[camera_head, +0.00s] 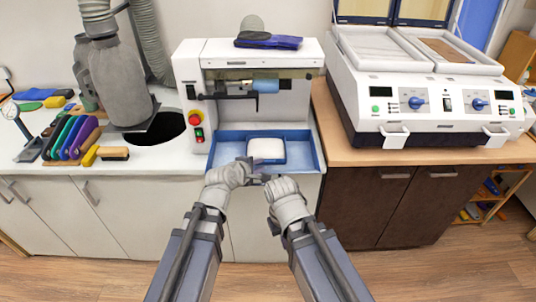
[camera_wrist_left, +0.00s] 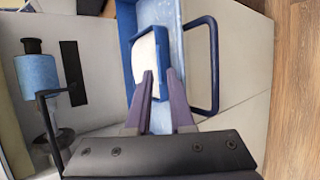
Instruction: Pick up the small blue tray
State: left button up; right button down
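The small blue tray (camera_head: 266,161) holds a white block and sits in a larger blue tray (camera_head: 228,147) at the front of the white machine. My left gripper (camera_head: 252,168) is at the front left of the small tray. In the wrist view its two purple fingers (camera_wrist_left: 160,73) stand apart, so it is open.
The white machine (camera_head: 190,66) stands behind the trays, with a blue roller (camera_head: 265,86) above them. A dark blue loop handle (camera_wrist_left: 213,62) is beside the tray in the wrist view. A two-bay white machine (camera_head: 440,110) is at right; brushes (camera_head: 113,153) lie at left.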

aim_at(266, 161)
pick_arm(q)
jog(key=shift+b+x, duration=2.1)
jog(key=shift+x, duration=1.85)
jog(key=shift+a+r, duration=0.1)
grip_shut()
